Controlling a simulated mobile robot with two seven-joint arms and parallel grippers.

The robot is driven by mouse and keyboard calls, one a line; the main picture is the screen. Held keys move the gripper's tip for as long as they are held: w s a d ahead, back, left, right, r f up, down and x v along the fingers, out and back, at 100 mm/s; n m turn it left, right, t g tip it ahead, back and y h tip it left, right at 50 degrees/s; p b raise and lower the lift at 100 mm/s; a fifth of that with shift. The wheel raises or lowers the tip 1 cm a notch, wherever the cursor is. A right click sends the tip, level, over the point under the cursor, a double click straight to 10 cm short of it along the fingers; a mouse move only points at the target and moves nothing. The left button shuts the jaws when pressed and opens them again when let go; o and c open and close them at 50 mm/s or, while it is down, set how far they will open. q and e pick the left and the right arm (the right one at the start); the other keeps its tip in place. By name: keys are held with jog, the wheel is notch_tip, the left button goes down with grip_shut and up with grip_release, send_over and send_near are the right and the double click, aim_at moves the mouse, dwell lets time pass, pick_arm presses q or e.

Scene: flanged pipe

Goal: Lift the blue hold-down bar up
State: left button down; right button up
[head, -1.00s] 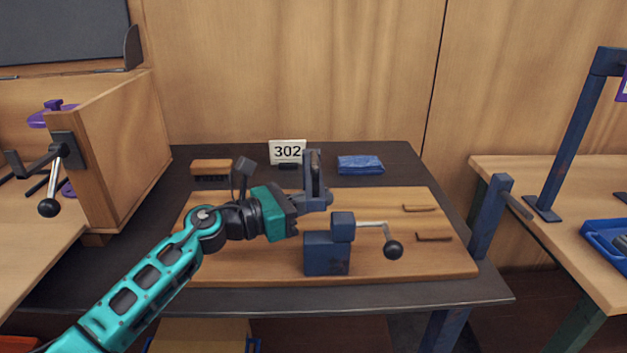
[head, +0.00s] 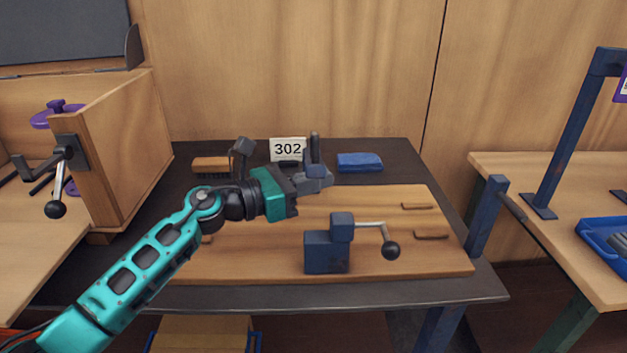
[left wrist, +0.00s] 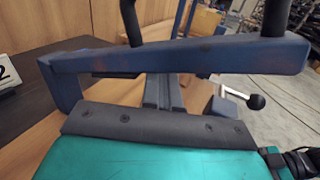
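The blue hold-down bar (left wrist: 190,60) runs across the left wrist view, very near the camera, with a leg bent down at its left end. Two dark upright posts show above it. In the head view the bar is seen nearly end-on as a small blue piece (head: 315,170). My left gripper (head: 314,184) reaches in from the left, right at the bar and just below it. Whether its fingers close on the bar or only bear against it is hidden. My right gripper is not in view.
A blue clamp block (head: 326,252) with a ball-ended lever (head: 390,250) stands on the wooden board (head: 420,265), nearer than my gripper. The board's right part is largely clear.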

pick_arm(q)
jog(key=shift+w+r+p, duration=0.2)
jog(key=shift+r+p, duration=0.05)
jog(key=shift+r, duration=0.45)
jog(key=shift+w+r+p, duration=0.2)
jog(key=shift+r, duration=0.5)
jog(key=shift+w+r, duration=0.35)
jog(key=shift+r, duration=0.35)
jog(key=shift+w+r, duration=0.35)
jog(key=shift+r, duration=0.3)
jog(key=shift+w, duration=0.1)
jog(key=shift+r, duration=0.1)
jog(key=shift+w+r, duration=1.05)
jog(key=shift+r, duration=0.2)
